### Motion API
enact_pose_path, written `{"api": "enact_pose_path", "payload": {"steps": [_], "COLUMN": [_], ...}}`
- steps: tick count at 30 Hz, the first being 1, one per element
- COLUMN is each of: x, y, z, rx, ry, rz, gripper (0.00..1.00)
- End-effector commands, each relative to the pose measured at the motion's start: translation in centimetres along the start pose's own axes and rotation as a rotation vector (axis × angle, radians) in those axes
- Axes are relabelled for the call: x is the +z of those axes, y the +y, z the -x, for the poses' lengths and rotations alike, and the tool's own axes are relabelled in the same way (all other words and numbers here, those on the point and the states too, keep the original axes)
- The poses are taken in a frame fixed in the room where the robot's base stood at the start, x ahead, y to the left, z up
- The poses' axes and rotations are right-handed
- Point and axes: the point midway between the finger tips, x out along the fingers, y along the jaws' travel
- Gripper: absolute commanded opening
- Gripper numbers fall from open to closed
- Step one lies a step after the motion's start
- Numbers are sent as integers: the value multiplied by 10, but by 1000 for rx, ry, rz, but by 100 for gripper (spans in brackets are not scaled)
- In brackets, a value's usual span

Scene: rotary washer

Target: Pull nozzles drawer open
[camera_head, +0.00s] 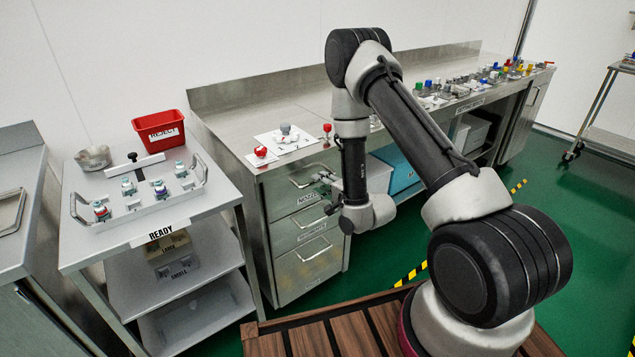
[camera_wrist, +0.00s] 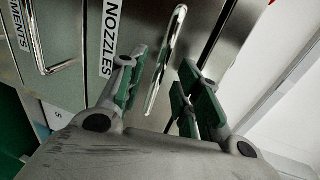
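The nozzles drawer (camera_head: 277,193) is the top drawer of the steel cabinet under the long bench, and its front looks flush with the cabinet. In the wrist view its NOZZLES label (camera_wrist: 109,38) stands left of its shiny bar handle (camera_wrist: 166,60). My gripper (camera_head: 322,187) is in front of this drawer in the head view and partly covers its label. In the wrist view my gripper (camera_wrist: 160,88) is open, with green-padded fingers apart on either side of the handle's line. I cannot tell whether either finger touches the handle.
The middle drawer (camera_head: 312,222), its label ending in MENTS, and a bottom drawer (camera_head: 310,262) lie below. A cart (camera_head: 85,245) with a tray of vials and a red REJECT bin (camera_head: 159,130) stands left. A blue bin (camera_head: 400,172) sits under the bench.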

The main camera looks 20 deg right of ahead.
Motion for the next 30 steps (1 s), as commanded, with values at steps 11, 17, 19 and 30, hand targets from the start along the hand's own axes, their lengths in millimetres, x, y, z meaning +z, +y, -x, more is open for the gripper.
{"api": "enact_pose_path", "payload": {"steps": [11,17,19,30], "x": [0,0,0,-1], "y": [0,0,0,0], "z": [-30,-30,-30,-29], "rx": [1,1,1,2], "ry": [0,0,0,0], "rz": [1,1,1,1], "gripper": [34,26,14,0]}}
